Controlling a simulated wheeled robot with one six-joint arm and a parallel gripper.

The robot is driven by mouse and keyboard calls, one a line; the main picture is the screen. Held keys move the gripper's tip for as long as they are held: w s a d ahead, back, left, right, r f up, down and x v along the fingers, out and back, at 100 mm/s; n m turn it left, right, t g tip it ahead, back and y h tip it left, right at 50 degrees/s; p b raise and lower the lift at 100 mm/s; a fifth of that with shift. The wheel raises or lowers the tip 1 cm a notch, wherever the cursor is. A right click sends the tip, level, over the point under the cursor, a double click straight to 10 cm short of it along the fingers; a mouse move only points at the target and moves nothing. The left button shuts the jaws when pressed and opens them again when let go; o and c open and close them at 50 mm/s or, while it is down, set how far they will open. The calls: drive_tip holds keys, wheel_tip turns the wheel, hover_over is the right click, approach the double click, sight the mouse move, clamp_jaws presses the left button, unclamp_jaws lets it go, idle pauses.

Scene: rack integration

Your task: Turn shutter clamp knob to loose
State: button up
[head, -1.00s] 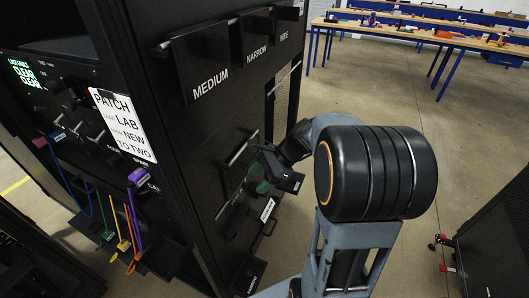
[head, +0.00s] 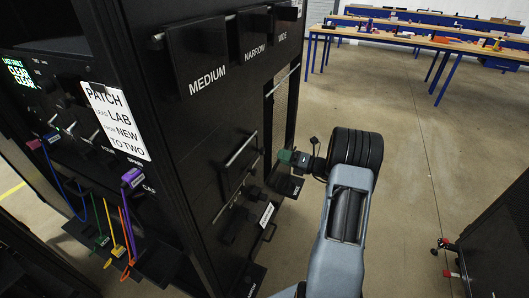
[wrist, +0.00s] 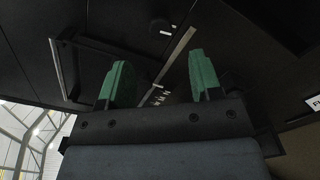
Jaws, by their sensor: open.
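My gripper (head: 287,156) is open beside the side panel of the black rack (head: 190,130) in the head view. Its two green fingers stand apart with nothing between them in the wrist view (wrist: 160,80). A dark round knob-like part (wrist: 160,26) with a small white mark shows ahead of and above the fingers, apart from them. I cannot tell whether it is the shutter clamp knob, and its setting is not readable. A pale metal bar (wrist: 176,55) runs slantwise beyond the fingers.
Holders labelled MEDIUM (head: 196,65), NARROW (head: 252,35) and WIDE (head: 290,12) jut from the rack's upper side. A silver handle (head: 241,148) and a lower WIDE piece (head: 290,186) are near my gripper. Coloured cables hang at left. Open floor (head: 415,130) lies to the right.

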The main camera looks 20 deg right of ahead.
sight(260, 150)
drive_tip(key=x, duration=0.8)
drive_tip(key=shift+p, duration=0.3)
drive_tip(key=shift+c, duration=0.4)
drive_tip(key=c, duration=0.7)
drive_tip(key=shift+a, duration=0.2)
drive_tip(key=shift+c, duration=0.8)
drive_tip(key=shift+d, duration=0.1)
